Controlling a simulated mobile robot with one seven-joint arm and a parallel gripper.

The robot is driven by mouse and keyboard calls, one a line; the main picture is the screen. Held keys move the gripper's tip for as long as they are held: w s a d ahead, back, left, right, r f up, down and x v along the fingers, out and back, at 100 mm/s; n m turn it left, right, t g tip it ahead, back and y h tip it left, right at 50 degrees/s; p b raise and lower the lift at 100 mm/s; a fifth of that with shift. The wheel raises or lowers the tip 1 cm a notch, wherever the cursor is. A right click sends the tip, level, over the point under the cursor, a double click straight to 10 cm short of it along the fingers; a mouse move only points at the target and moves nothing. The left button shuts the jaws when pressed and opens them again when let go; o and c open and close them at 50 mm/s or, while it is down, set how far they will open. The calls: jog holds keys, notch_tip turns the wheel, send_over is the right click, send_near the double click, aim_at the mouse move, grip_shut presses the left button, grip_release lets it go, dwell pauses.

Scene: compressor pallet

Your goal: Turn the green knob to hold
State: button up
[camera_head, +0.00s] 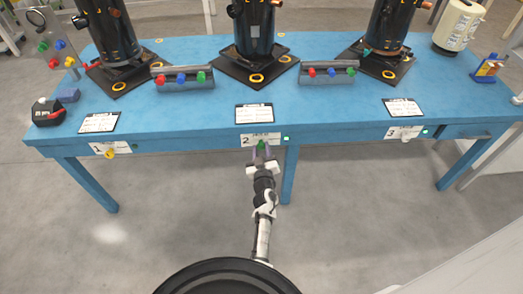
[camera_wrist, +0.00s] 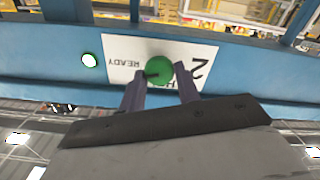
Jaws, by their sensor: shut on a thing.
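The green knob (camera_wrist: 159,70) sits on a white label plate (camera_wrist: 118,64) marked 2 with the word READY, on the blue table's front edge. A second word on the plate is mostly hidden. In the head view my gripper (camera_head: 262,156) reaches up to the table edge from below. The knob's exact pointing direction is hard to tell.
A green light (camera_head: 286,138) is right of the plate. A yellow knob (camera_head: 109,154) is at plate 1 and a white knob (camera_head: 406,139) at plate 3. Black compressors (camera_head: 255,35) stand on the blue table (camera_head: 215,118). The floor in front is clear.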

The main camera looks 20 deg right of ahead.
jog(key=n, duration=0.3)
jog(key=shift+n, duration=0.4)
jog(key=n+b, duration=0.1)
jog(key=n, duration=0.2)
jog(key=shift+a+n, duration=0.1)
jog(key=shift+n, duration=0.2)
jog(key=n+b, duration=0.1)
jog(key=n, duration=0.5)
jog(key=shift+f+n, duration=0.1)
jog(key=shift+n, duration=0.2)
jog(key=o, duration=0.9)
jog(key=shift+w, duration=0.1)
jog(key=shift+o, duration=0.2)
jog(key=shift+s+a+f, duration=0.1)
jog(key=shift+s, duration=0.1)
